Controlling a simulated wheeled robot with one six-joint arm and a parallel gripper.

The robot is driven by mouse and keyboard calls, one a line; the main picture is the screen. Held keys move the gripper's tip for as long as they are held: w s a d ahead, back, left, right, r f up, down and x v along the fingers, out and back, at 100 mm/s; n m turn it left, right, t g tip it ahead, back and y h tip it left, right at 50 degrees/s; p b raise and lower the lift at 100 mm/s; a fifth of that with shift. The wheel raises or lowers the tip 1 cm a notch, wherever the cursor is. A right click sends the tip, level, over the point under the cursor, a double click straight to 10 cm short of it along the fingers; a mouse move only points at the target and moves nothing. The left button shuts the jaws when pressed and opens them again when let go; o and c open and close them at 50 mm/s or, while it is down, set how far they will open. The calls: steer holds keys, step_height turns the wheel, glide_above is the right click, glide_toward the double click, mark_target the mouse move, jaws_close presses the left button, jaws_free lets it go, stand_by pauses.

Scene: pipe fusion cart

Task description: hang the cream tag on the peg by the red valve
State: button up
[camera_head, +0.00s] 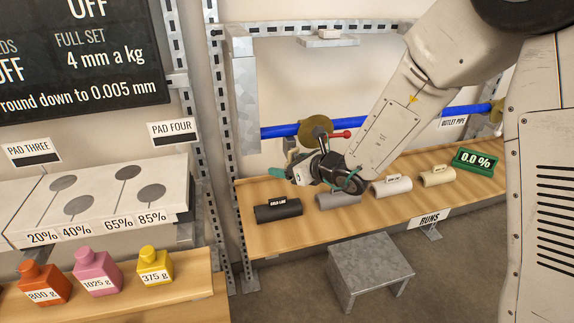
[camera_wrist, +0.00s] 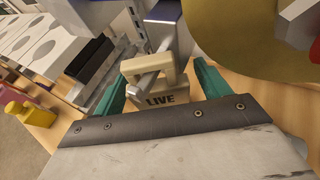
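The cream tag (camera_wrist: 160,92), marked LIVE, shows in the wrist view with its loop upward. A grey metal bar (camera_wrist: 150,62), which looks like the peg, crosses at the loop; the tag appears to hang on it. My gripper (camera_wrist: 163,88) has its teal fingers spread either side of the tag, with a visible gap on the right. In the head view my gripper (camera_head: 314,177) is just below the red valve handle (camera_head: 341,134), fingers wide apart. A red part (camera_wrist: 312,52) shows at the wrist view's right edge.
A brass disc (camera_wrist: 262,35) fills the wrist view's upper right, close to my right finger. A blue pipe (camera_head: 281,131) runs behind my gripper. Below is a wooden shelf (camera_head: 251,234) with several short pipe pieces; a grey stool (camera_head: 371,262) stands in front.

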steer(key=s+d, duration=0.2)
steer(key=s, duration=0.7)
steer(key=shift+s+d, duration=0.25)
steer(key=shift+d, duration=0.15)
stand_by(0.6)
steer(key=shift+f, duration=0.1)
